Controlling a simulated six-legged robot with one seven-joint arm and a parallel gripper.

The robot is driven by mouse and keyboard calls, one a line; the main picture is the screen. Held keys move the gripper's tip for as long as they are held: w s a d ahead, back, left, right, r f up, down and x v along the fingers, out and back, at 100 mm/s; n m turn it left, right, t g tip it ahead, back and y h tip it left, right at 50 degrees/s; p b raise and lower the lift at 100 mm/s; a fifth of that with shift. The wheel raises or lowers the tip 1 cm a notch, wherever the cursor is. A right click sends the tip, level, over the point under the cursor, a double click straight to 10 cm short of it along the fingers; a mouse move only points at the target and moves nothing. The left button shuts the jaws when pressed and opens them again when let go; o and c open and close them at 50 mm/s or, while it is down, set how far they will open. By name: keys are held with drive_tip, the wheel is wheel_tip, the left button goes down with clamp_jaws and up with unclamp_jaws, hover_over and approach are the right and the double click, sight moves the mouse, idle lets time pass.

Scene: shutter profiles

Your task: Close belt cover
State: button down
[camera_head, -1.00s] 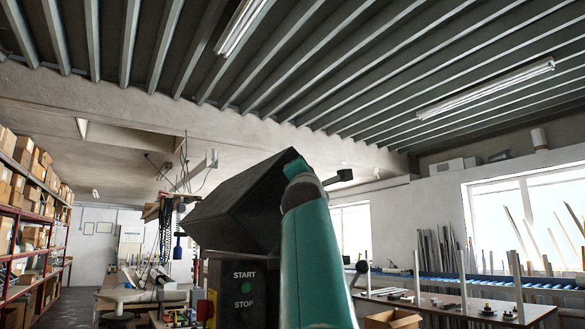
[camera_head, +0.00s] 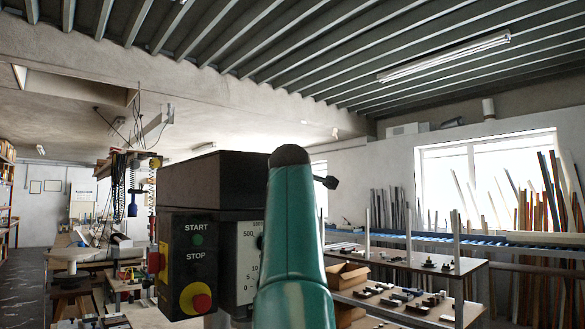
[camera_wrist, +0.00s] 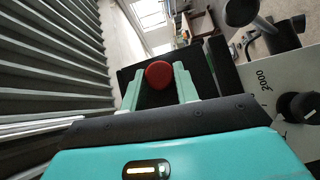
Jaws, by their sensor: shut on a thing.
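The dark belt cover (camera_head: 188,182) sits level on top of the machine head in the head view, its right part hidden behind my teal arm. In the wrist view the black cover (camera_wrist: 128,74) lies beyond my fingers. My gripper (camera_wrist: 160,80) has its two pale green fingers on either side of a round red knob (camera_wrist: 159,72) and is shut on it. The knob appears to be at the cover's edge. My gripper's fingers are hidden in the head view.
A control box (camera_head: 188,262) with START and STOP buttons is on the machine's front left. A dark lever knob (camera_head: 327,182) sticks out right of my arm. A bench with parts (camera_head: 395,300) stands to the right.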

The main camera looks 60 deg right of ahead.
drive_tip(key=shift+w+d+f, duration=0.1)
drive_tip(key=shift+f, duration=0.45)
drive_tip(key=c, duration=1.4)
unclamp_jaws()
drive_tip(key=o, duration=0.3)
drive_tip(key=shift+a, duration=0.25)
drive_tip(key=v, duration=1.3)
drive_tip(key=shift+s+r, duration=0.25)
drive_tip(key=shift+w+a+f, duration=0.1)
